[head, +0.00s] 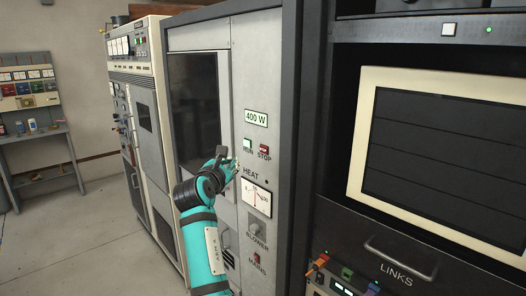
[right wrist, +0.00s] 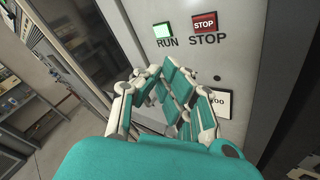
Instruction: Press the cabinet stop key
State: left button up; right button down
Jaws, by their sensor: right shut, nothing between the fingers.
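The red stop key (head: 264,149) sits on the grey cabinet front, above the label STOP. It also shows in the right wrist view (right wrist: 204,23), lit red with the word STOP on it. The green-white run key (head: 248,145) is just left of it and also shows in the right wrist view (right wrist: 164,32). My right gripper (head: 236,165) is shut and empty, close to the panel, below and left of the stop key. In the right wrist view its fingers (right wrist: 172,72) point at the panel under the keys. Whether they touch it cannot be told. My left gripper is not in view.
A display reads 400 W (head: 256,118) above the keys. A heat meter (head: 256,198), a blower knob (head: 254,231) and a mains switch (head: 256,258) lie below. A monitor (head: 440,150) stands at right. Floor (head: 80,245) is clear at left.

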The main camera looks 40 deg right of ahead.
aim_at(264, 150)
jog(key=d+p, duration=0.1)
jog(key=d, duration=0.7)
jog(key=shift+w, duration=0.3)
dwell(1.1)
jog(key=shift+d+r+p, duration=0.1)
jog(key=shift+d+p, duration=0.1)
jog(key=shift+p, duration=0.25)
jog(key=shift+d, duration=0.25)
